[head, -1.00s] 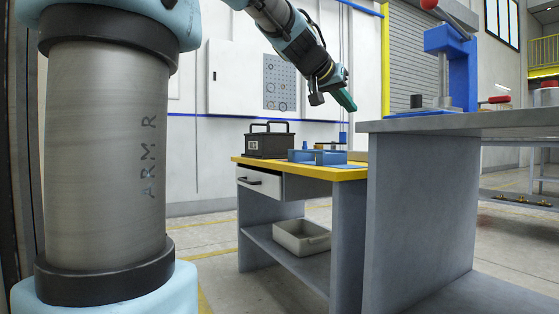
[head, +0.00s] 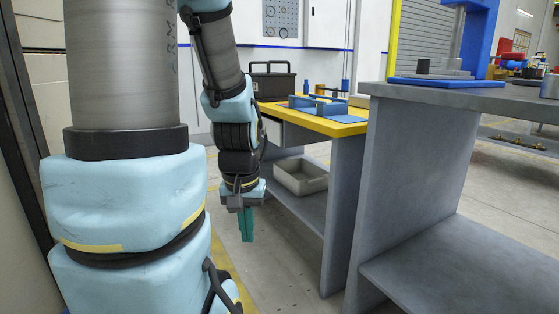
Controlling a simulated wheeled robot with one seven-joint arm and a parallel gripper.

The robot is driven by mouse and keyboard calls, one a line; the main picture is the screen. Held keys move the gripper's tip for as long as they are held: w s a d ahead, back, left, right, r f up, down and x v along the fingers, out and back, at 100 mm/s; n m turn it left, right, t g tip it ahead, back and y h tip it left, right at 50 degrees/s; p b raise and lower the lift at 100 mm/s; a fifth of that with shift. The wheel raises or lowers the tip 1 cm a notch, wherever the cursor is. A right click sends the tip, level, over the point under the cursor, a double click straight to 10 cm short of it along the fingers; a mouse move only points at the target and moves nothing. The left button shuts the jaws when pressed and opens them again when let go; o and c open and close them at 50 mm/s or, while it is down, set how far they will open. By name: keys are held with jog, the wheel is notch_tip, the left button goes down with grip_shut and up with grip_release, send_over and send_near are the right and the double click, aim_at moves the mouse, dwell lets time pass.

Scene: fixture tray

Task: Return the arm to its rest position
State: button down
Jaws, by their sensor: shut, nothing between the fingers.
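My gripper (head: 247,226) hangs pointing down at the end of my arm, left of the middle of the head view. Its green fingers are together with nothing visible between them. It is in front of the yellow-edged workbench, apart from it, with bare floor behind the fingertips. My arm is folded down close to my column.
The yellow-edged workbench (head: 346,126) carries a blue fixture tray (head: 321,108) and a black toolbox (head: 273,82). A grey bin (head: 300,177) sits on its lower shelf. A grey table (head: 440,95) with a blue press (head: 478,40) stands at right. Floor between is clear.

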notch_tip(320, 180, up, 34)
jog(key=p, duration=3.2)
jog(key=shift+r+p, duration=0.25)
jog(key=shift+p, duration=0.15)
